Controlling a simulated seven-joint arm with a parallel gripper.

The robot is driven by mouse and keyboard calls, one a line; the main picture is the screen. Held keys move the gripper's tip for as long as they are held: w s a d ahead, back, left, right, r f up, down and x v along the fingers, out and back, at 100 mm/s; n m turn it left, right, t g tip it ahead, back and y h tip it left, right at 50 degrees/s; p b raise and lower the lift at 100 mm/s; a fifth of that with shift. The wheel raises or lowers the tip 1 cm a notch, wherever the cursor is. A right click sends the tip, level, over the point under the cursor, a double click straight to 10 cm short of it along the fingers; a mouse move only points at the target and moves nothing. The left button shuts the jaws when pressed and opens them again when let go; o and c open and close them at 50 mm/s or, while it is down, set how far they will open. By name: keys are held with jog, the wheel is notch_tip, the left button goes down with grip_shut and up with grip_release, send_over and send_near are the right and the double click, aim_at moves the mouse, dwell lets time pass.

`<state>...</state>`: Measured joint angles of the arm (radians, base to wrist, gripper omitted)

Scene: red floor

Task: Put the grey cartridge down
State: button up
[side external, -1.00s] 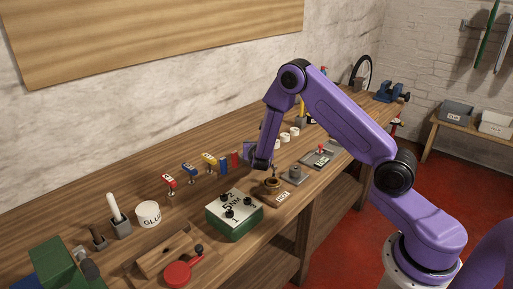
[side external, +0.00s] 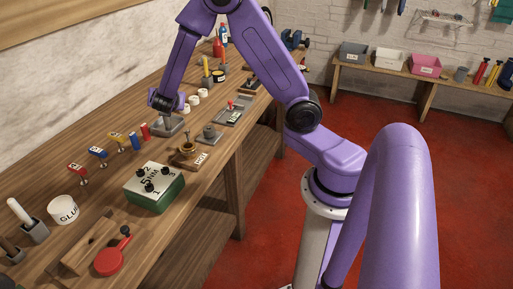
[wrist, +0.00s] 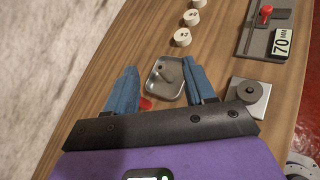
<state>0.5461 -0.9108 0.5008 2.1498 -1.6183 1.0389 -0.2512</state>
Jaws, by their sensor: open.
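My gripper (wrist: 161,85) is open, with its blue fingers apart and nothing seen held between them. It also shows in the side external view (side external: 166,104), above a shallow grey metal tray (side external: 160,132). In the wrist view the tray (wrist: 156,92) lies beyond and between the fingertips, with a small dark shape inside it that is too small to make out. A grey square block with a dark round piece on top (wrist: 250,95) stands right of the tray; it also shows in the side view (side external: 209,133). I cannot tell which piece is the grey cartridge.
White numbered round pieces (wrist: 182,37) lie behind the tray. A plate with a red knob and a 70 mm label (wrist: 284,42) is at the back right. Several coloured tools (side external: 117,140) stand in a row left of the tray. A green box (side external: 154,188) stands nearer.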

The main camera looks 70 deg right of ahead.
jog(key=s+a+m+g+y, duration=0.2)
jog(key=s+a, duration=0.3)
jog(key=s, duration=0.7)
jog(key=s+a+r+m+g+y, duration=0.1)
jog(key=s+a+m+g+y, duration=0.2)
jog(key=s, duration=0.8)
jog(key=s+a+r+m+g+y, duration=0.1)
jog(key=s+a+m+g+y, duration=0.2)
jog(key=s+a, duration=0.4)
jog(key=s+m+y, duration=0.1)
jog(key=s+y, duration=0.1)
jog(key=s, duration=0.3)
jog(key=shift+s+m+y, duration=0.3)
jog(key=shift+m, duration=0.1)
